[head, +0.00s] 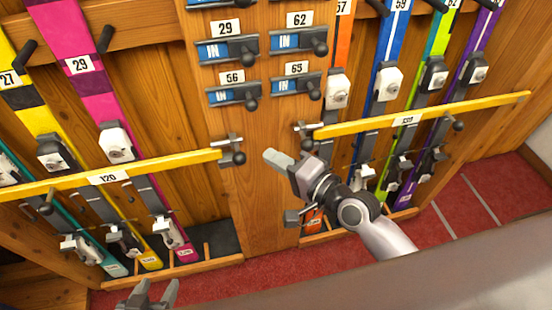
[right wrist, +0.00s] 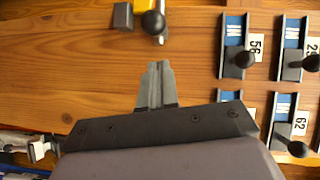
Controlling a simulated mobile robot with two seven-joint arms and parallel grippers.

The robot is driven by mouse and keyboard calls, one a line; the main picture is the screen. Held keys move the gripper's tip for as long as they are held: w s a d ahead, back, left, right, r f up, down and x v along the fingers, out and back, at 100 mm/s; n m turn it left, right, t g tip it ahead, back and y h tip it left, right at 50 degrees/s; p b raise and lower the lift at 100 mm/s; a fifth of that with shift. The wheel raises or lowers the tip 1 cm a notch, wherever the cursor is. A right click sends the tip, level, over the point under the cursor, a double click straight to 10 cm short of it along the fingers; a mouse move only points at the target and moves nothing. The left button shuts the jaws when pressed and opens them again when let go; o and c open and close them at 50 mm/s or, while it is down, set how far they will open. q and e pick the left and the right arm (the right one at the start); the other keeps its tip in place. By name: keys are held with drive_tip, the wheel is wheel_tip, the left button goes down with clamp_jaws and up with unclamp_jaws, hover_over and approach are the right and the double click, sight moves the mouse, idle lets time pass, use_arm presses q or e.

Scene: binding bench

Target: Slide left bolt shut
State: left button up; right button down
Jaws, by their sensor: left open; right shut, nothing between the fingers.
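The left bolt (head: 229,145) is a metal rod with a black ball knob (head: 239,158) at the right end of the left yellow bar (head: 190,158), labelled 120. The knob also shows at the top of the right wrist view (right wrist: 153,22). I cannot tell how far the bolt is slid. My right gripper (head: 272,157) is shut and empty, just right of the knob and apart from it. Its closed fingers (right wrist: 158,75) point towards the bolt in the right wrist view. My left gripper (head: 158,287) is open and empty at the bottom left, well below the bar.
A second yellow bar (head: 460,110) crosses the skis on the right, with its own bolt (head: 306,130). Skis stand on both sides.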

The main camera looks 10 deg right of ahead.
use_arm(q)
drive_tip(key=shift+d+f+b, duration=0.15)
drive_tip(key=shift+f+b, duration=0.05)
drive_tip(key=shift+b, duration=0.1)
use_arm(e)
drive_tip(key=v, duration=1)
drive_tip(key=shift+d, duration=0.25)
